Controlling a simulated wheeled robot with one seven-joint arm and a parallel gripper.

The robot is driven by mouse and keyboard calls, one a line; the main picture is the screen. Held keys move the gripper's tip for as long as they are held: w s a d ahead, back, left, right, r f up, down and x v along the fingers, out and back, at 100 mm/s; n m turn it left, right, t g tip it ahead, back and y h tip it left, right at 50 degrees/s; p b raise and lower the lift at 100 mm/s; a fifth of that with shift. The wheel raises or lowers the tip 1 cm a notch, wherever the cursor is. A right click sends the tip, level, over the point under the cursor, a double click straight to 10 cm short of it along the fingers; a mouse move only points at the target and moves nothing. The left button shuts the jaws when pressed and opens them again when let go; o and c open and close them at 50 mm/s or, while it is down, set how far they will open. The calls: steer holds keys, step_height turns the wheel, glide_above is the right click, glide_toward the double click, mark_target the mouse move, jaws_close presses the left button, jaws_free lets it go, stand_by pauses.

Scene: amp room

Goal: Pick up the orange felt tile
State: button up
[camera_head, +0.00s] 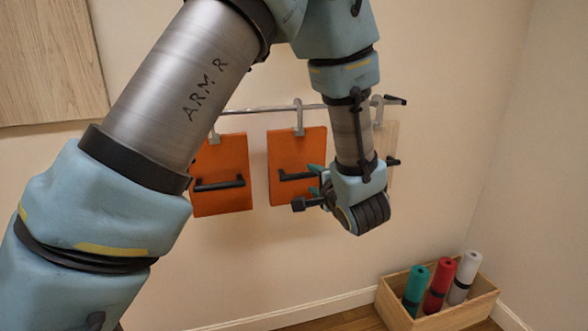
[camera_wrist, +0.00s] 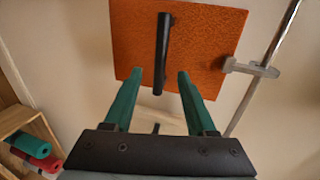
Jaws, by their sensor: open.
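Two orange tiles hang from hooks on a wall rail, each with a black bar handle: a left tile (camera_head: 220,155) and a middle tile (camera_head: 297,150). Which one is felt is hard to tell in the head view. My gripper (camera_head: 313,180) is at the right edge of the middle tile, partly covering it. In the wrist view, an orange tile with a speckled, felt-like surface (camera_wrist: 205,40) fills the top. My gripper (camera_wrist: 160,76) is open there, its teal fingers either side of the near end of the black handle (camera_wrist: 162,50), apparently not touching it.
The metal rail (camera_head: 255,109) runs along the wall; a grey hook (camera_wrist: 250,68) holds the tile. A pale wooden tile (camera_head: 391,135) hangs behind my arm. A wooden box (camera_head: 395,311) with teal, red and grey rolls stands on the floor at right. A wood panel (camera_head: 45,60) is upper left.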

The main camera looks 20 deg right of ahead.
mark_target(308, 175)
steer(key=shift+x, duration=3.05)
steer(key=shift+d, duration=0.15)
steer(key=shift+c, duration=0.4)
jaws_close()
